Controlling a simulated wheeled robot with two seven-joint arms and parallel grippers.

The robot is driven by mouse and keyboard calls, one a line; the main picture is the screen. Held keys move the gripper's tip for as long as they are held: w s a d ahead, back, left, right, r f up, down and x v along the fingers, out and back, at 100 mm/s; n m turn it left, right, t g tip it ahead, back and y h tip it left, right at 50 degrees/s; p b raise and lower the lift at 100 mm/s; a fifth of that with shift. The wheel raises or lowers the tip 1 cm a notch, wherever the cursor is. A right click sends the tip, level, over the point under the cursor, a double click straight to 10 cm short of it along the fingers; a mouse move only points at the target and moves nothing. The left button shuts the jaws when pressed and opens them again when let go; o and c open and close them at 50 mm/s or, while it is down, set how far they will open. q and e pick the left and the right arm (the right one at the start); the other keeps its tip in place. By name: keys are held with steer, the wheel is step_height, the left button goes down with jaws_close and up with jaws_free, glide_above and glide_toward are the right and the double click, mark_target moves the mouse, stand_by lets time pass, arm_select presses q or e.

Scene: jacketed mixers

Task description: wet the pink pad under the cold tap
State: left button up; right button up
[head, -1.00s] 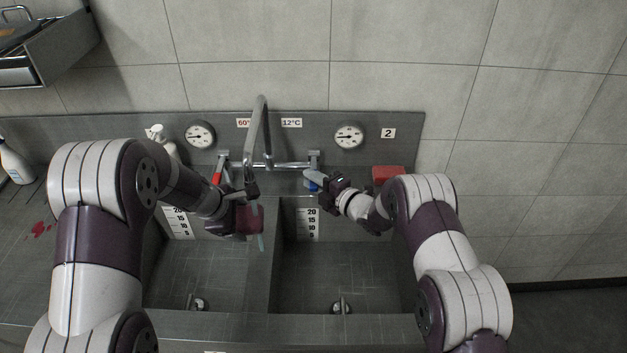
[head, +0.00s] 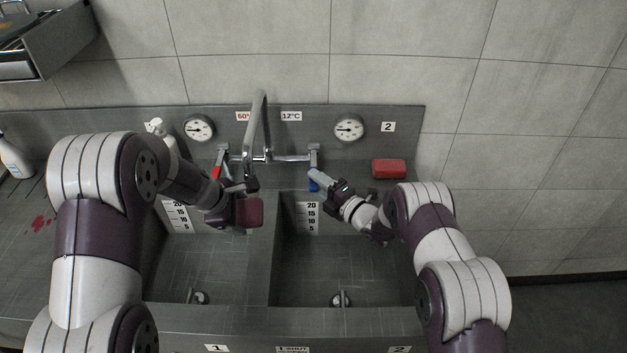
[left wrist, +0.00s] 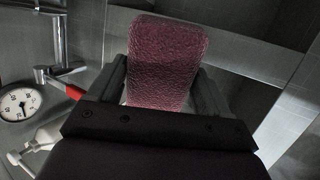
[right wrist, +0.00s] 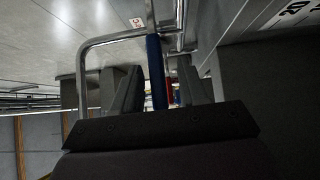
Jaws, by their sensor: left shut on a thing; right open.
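The pink pad (head: 248,212) is held at the divider between the two basins, below and in front of the tap spout (head: 250,165). My left gripper (head: 236,208) is shut on it. In the left wrist view the pad (left wrist: 166,62) stands out between the fingers, its face dark pink, crinkled and somewhat glossy. No water stream shows now. The cold tap's blue lever (head: 313,183) hangs under the right end of the tap bar, beneath the 12°C label (head: 291,116). My right gripper (head: 325,183) is open beside it; in the right wrist view the blue lever (right wrist: 155,70) appears between the open fingers.
The red hot lever (head: 216,172) is left of the spout, close to my left arm. A red block (head: 388,168) lies on the right ledge. White bottles (head: 14,158) stand at the left. Both basins look empty, with drains (head: 340,299) at the bottom.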

steer(key=v, duration=1)
steer(key=shift+d, duration=0.15)
steer(key=shift+s, duration=0.15)
arm_select(q)
steer(key=shift+s+a+f+b, duration=0.15)
steer(key=shift+s+a+b, duration=0.1)
steer(key=shift+s+b, duration=0.2)
steer(key=s+a+b, duration=0.3)
steer(key=s, duration=0.3)
steer(key=shift+a, duration=0.35)
arm_select(e)
step_height(320, 180, down, 4)
steer(key=shift+f, duration=0.1)
arm_select(q)
steer(key=s+a+r+p, duration=0.1)
steer(key=s+a+r, duration=0.1)
steer(key=s+r, duration=0.2)
steer(key=shift+s+a+r+p, duration=0.15)
steer(key=shift+a+p, duration=0.15)
arm_select(e)
step_height(320, 180, up, 2)
